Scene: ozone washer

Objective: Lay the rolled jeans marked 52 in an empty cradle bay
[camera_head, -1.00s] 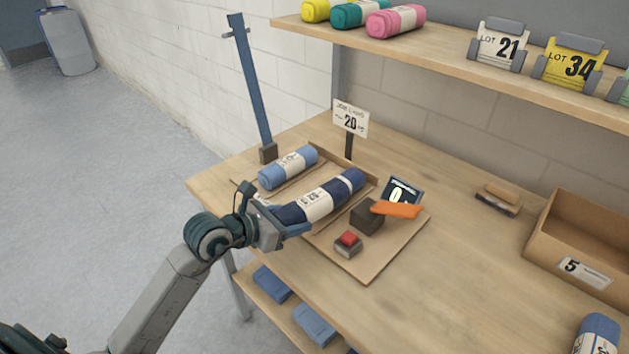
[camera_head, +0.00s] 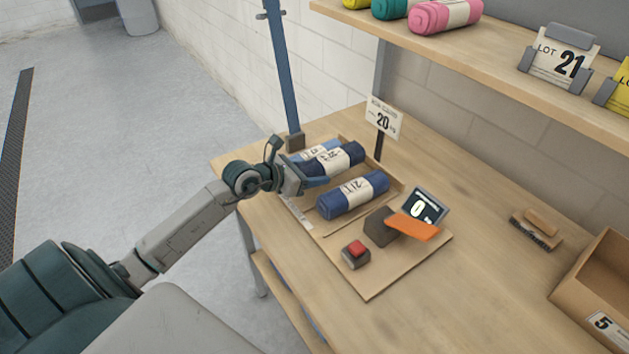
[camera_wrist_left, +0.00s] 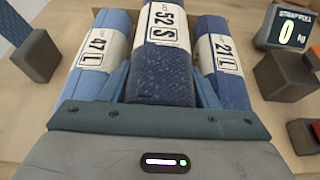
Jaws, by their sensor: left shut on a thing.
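The rolled jeans marked 52 (camera_head: 343,158) are dark blue with a cream band. My left gripper (camera_head: 311,181) is shut around their near end; the wrist view shows the 52 S label (camera_wrist_left: 167,32) facing up. The roll is between a lighter blue roll marked 47 L (camera_wrist_left: 98,55), partly hidden behind it in the head view (camera_head: 312,152), and a dark blue roll marked 21 L (camera_wrist_left: 222,60), which lies in the cradle (camera_head: 396,192) nearer the front (camera_head: 340,206). It looks higher than these two; the bay under it is hidden. My right gripper is out of view.
A display reading 0 (camera_head: 424,208), a dark block (camera_head: 379,227), an orange piece (camera_head: 414,227) and a red button (camera_head: 355,250) sit right of the cradle.

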